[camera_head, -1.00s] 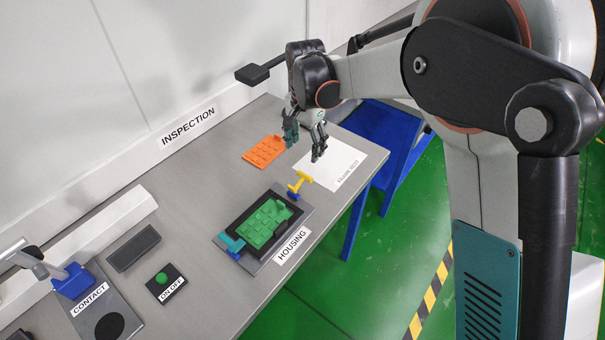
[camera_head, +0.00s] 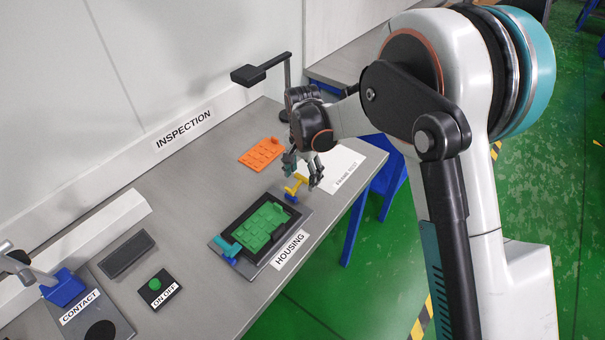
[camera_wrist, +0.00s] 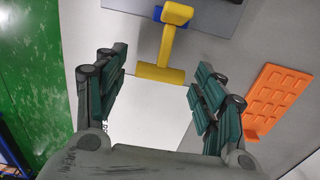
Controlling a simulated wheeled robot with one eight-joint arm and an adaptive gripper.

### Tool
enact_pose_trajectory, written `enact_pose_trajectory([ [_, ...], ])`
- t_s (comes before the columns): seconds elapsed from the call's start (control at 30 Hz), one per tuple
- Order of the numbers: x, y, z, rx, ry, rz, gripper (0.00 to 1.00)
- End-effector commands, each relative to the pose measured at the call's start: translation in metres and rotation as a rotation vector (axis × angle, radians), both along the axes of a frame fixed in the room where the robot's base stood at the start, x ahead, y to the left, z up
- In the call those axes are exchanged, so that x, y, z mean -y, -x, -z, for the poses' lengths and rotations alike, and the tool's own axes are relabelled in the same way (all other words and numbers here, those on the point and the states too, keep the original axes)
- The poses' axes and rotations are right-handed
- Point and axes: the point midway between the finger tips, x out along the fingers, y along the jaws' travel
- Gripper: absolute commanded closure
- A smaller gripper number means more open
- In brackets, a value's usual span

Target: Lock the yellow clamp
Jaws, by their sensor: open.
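The yellow clamp (camera_head: 294,186) stands at the far end of the housing fixture (camera_head: 218,245), on a blue base (camera_head: 291,198). A green part (camera_head: 262,228) lies in the fixture's dark recess. A teal clamp (camera_head: 229,246) is at the near end. My gripper (camera_head: 303,172) is open and empty, just above and beyond the yellow clamp. In the wrist view the yellow clamp's T-shaped handle (camera_wrist: 160,74) appears ahead, between and beyond the open fingers (camera_wrist: 158,90). I see no contact between them.
An orange part (camera_head: 262,153) lies left of my gripper, and a white sheet (camera_head: 357,168) lies to its right. A lamp-like black post (camera_head: 250,75) stands behind. The on/off button (camera_head: 155,284) and contact station (camera_head: 100,322) are nearer. The table's right edge drops to green floor.

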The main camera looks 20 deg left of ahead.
Motion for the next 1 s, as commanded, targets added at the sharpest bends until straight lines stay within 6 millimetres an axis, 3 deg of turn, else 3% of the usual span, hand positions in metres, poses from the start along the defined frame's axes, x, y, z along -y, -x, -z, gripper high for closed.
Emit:
enact_pose_trajectory([
  [0.03, 0.000, 0.000, 0.000, 0.000, 0.000, 0.000, 0.39],
  [0.2, 0.000, 0.000, 0.000, 0.000, 0.000, 0.000, 0.77],
  [0.23, 0.000, 0.000, 0.000, 0.000, 0.000, 0.000, 0.81],
  [0.67, -0.002, 0.003, -0.004, 0.055, 0.022, -0.001, 0.81],
  [1.0, -0.008, 0.017, -0.014, 0.286, 0.116, -0.006, 0.81],
])
